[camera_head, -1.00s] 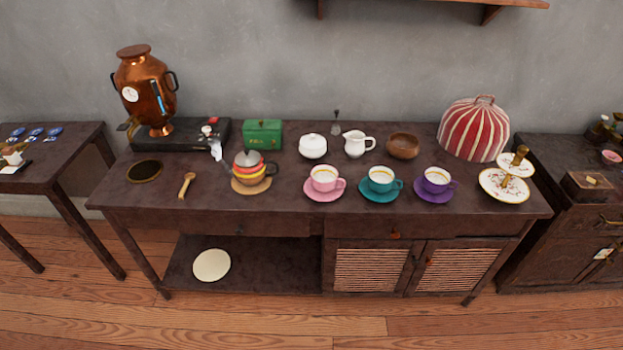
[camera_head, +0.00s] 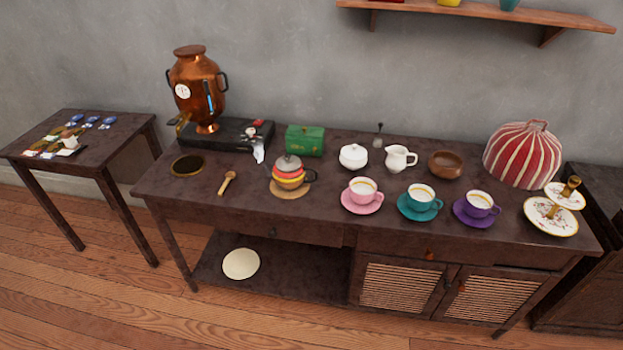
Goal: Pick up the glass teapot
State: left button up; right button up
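A small round teapot (camera_head: 289,172) with a grey lid, red, orange and yellow bands and a dark handle on its right stands upright on a round cork mat (camera_head: 291,193), on the left half of the dark wooden table (camera_head: 330,220). It is the only teapot I can make out, and I cannot tell from here whether it is glass. Neither of my grippers is in view, and nothing is touching the teapot.
A copper urn (camera_head: 197,88), a green box (camera_head: 305,140) and a wooden scoop (camera_head: 227,183) are near the teapot. A pink cup (camera_head: 362,190), teal cup (camera_head: 420,197) and purple cup (camera_head: 478,204) stand to its right. The floor before the table (camera_head: 130,300) is clear.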

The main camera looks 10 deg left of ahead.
aim_at(287, 181)
jog(key=i+z, duration=0.45)
jog(key=i, duration=0.4)
